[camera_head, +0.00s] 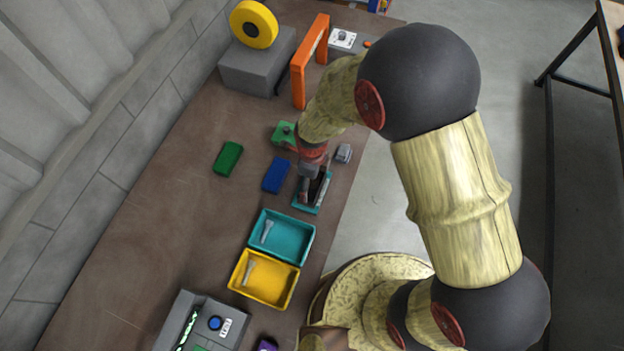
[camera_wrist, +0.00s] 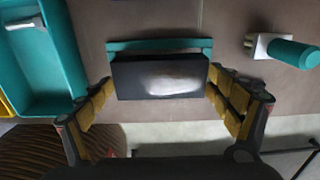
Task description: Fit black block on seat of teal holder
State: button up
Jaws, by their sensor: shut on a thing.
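My gripper (camera_head: 313,186) is shut on the black block (camera_wrist: 160,88), with its yellow-padded fingers at the block's two ends in the wrist view. The block is dark with a bright glare patch on its face. The teal holder (camera_head: 310,208) lies under my gripper near the right edge of the brown table. In the wrist view a long edge of the holder (camera_wrist: 160,45) shows just beyond the block, with small raised ends. The block covers the rest of the holder. Whether the block touches the seat or hovers above it, I cannot tell.
A teal bin (camera_head: 265,250) and a yellow bin (camera_head: 245,290) stand close by. A blue block (camera_head: 277,174) and a green block (camera_head: 228,158) lie left of the holder. The table's left side is clear.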

jog(key=shift+f, duration=0.15)
jog(key=shift+f+b, duration=0.35)
jog(key=shift+b, duration=0.05)
jog(key=shift+f+b, duration=0.4)
jog(key=shift+f, duration=0.25)
jog(key=o, duration=1.5)
jog(key=shift+c, duration=0.2)
notch_tip(320, 180, up, 12)
